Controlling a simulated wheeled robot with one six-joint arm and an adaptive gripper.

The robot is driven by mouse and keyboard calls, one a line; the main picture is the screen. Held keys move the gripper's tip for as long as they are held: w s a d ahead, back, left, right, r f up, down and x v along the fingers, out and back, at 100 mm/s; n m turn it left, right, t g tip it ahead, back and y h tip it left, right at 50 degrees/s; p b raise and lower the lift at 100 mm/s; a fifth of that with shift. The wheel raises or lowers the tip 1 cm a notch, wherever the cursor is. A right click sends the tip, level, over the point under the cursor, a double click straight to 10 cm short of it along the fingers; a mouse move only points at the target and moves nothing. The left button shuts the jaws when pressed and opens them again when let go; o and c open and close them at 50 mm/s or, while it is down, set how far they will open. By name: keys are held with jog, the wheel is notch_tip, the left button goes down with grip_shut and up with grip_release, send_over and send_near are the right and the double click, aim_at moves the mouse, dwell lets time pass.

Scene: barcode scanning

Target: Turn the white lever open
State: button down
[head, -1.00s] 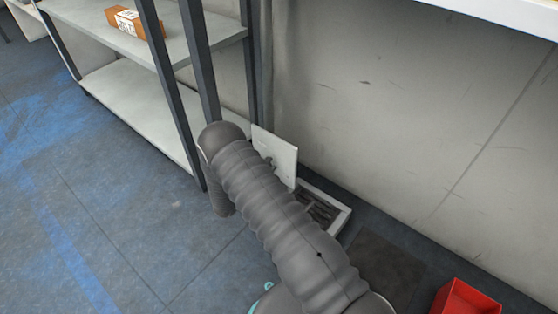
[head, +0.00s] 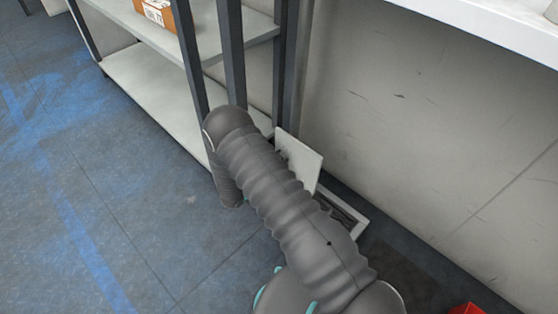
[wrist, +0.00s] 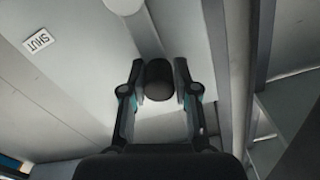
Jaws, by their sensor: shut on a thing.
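In the wrist view, the white lever (wrist: 147,32) runs down from the top and ends in a dark rounded grip (wrist: 158,82). My gripper (wrist: 159,72) has its two fingers on either side of this dark end and is shut on it. A label reading SHUT (wrist: 38,42) is on the pale surface to the left. In the head view my arm hides the lever and my gripper. A white panel (head: 302,160) stands upright just beyond my arm, above a white-rimmed open box (head: 355,219).
A grey shelf rack (head: 150,92) with dark posts stands at the left, with an orange box (head: 158,12) on it. A pale wall (head: 420,120) is on the right. A red container (head: 468,309) shows at the bottom edge. The blue-grey floor at left is clear.

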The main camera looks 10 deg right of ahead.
jog(key=shift+w+a+n, duration=0.2)
jog(key=shift+a+n, duration=0.05)
jog(key=shift+n, duration=0.05)
jog(key=c, duration=0.9)
grip_release()
jog(key=shift+a, duration=0.1)
jog(key=shift+d, duration=0.2)
jog(key=shift+s, duration=0.15)
jog(key=v, duration=1.2)
